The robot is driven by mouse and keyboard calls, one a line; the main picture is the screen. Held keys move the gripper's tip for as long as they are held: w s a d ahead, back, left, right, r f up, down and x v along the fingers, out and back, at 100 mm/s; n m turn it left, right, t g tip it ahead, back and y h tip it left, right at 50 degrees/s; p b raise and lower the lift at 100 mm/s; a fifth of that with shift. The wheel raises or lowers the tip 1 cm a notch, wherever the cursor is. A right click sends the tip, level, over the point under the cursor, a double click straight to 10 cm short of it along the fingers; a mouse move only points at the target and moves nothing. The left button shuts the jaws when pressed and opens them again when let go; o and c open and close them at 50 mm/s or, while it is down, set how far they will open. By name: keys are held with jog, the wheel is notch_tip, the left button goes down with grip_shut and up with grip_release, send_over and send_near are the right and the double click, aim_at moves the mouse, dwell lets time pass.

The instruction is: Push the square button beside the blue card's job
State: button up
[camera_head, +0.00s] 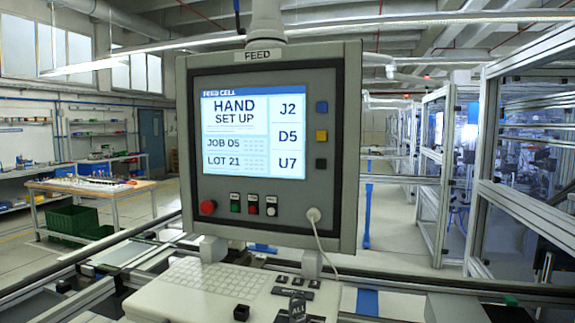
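A grey control panel (351,150) labelled FEED hangs upright in the middle of the view. Three square buttons stand in a column right of the screen. The blue button (321,107) is beside J2, the yellow button (321,136) beside D5 and the black button (321,164) beside U7. I cannot make out a blue card in this view. My gripper is not in view.
A red round knob (208,207) and several small round buttons sit below the screen. A white keyboard shelf (160,298) with a black ALL tag (297,309) juts out under the panel. A workbench (90,186) stands behind at left, and framed cells (490,150) at right.

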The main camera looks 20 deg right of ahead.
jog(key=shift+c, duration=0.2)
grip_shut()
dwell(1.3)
